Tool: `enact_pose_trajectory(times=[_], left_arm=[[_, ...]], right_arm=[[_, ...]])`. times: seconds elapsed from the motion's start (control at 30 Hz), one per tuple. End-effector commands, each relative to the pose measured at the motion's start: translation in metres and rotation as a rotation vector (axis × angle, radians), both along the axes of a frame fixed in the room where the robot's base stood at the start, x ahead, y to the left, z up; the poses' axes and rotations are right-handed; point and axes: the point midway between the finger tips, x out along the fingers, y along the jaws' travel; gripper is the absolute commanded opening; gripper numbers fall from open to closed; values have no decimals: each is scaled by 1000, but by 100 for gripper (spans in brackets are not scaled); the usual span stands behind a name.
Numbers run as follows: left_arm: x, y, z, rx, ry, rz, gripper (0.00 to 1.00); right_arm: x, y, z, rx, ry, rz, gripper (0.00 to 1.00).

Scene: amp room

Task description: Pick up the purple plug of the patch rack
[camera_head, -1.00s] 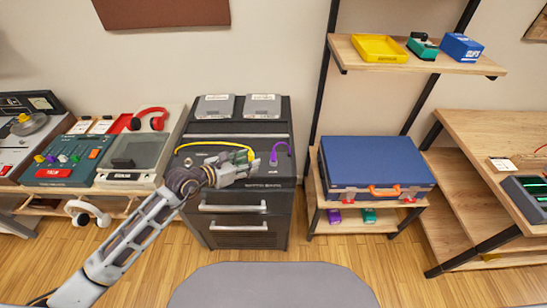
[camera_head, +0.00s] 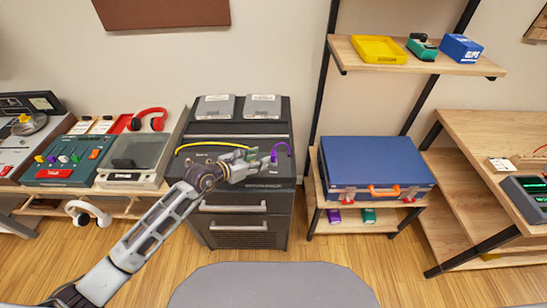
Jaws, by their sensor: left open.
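The patch rack (camera_head: 243,212) is a dark cabinet with silver handles. A purple plug with its looped cable (camera_head: 281,149) stands at the right of its top shelf surface. A yellow cable (camera_head: 205,145) arches over the left of that surface. My left gripper (camera_head: 268,160) is open, its fingertips at the purple plug's left side, partly hiding the plug's lower part. I cannot tell whether the fingers touch it. The yellow cable's right end is hidden behind my gripper. My right gripper is not in view.
Two grey boxes (camera_head: 214,107) sit on top of the rack. A blue case (camera_head: 375,172) stands on a low shelf to the right. A turntable (camera_head: 135,160) and a mixer (camera_head: 65,158) stand to the left.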

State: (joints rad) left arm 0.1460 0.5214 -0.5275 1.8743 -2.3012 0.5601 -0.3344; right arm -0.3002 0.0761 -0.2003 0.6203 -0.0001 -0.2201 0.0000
Motion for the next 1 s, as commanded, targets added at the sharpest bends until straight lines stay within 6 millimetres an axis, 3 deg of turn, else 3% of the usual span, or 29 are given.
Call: enact_pose_trajectory(times=[0.37, 1.0], left_arm=[[22, -22, -12, 1, -1, 0, 45], [28, -28, -15, 1, -1, 0, 45]], right_arm=[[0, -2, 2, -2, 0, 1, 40], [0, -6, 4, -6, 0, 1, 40]])
